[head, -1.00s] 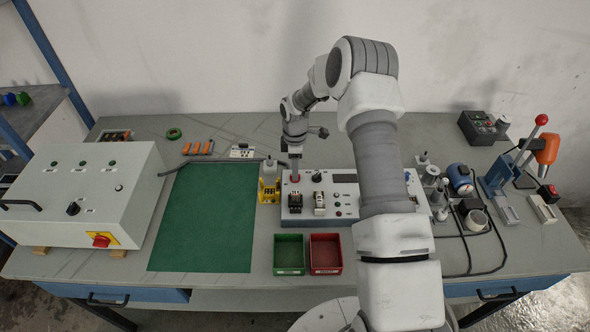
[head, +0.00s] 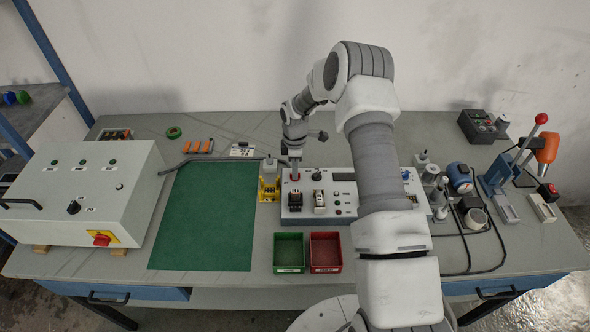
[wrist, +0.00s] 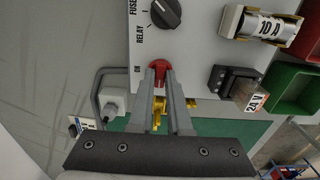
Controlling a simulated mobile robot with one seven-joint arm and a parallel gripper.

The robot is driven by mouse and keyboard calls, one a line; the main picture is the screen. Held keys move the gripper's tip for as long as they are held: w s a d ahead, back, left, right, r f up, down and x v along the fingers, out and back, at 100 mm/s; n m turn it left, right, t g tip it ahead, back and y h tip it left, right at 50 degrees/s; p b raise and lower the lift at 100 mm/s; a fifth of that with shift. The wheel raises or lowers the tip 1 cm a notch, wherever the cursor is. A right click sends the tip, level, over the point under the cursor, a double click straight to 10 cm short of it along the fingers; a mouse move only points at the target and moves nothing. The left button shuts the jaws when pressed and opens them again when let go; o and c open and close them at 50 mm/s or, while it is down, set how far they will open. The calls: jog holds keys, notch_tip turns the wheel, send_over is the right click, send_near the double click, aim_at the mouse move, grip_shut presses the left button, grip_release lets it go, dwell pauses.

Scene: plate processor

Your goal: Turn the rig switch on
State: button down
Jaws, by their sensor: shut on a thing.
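The rig box (head: 345,188) is a pale panel box at the middle of the bench, partly hidden by my arm. Its red switch knob (wrist: 160,72) sits near the panel edge beside the printed word ON in the wrist view. My gripper (wrist: 159,76) points down at the panel, with its two grey fingers closed on either side of the red knob. In the head view my gripper (head: 295,172) is at the left back corner of the rig box, and it mostly covers the knob.
A black selector knob (wrist: 166,13) is close to the red one. A fuse marked 10 A (wrist: 262,27) and a 24 V relay (wrist: 235,85) are on the panel. Green (head: 289,254) and red (head: 325,253) bins stand in front. A yellow fixture (head: 269,188) stands left of the box.

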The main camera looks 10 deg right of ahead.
jog(key=shift+f+m+b, duration=0.1)
jog(key=shift+m+b, duration=0.3)
jog(key=shift+b, duration=0.1)
jog(key=m+b, duration=0.2)
jog(key=b, duration=0.1)
jog(key=shift+f+m, duration=0.1)
jog(key=shift+m, duration=0.3)
jog(key=m+b, duration=0.3)
jog(key=m, duration=0.1)
jog(key=shift+m, duration=0.3)
jog(key=m+b, duration=0.3)
jog(key=m, duration=0.2)
jog(key=shift+r+m+b, duration=0.2)
jog(key=shift+m+b, duration=0.4)
jog(key=shift+m, duration=1.8)
jog(key=c, duration=0.9)
grip_release()
jog(key=shift+o, duration=0.2)
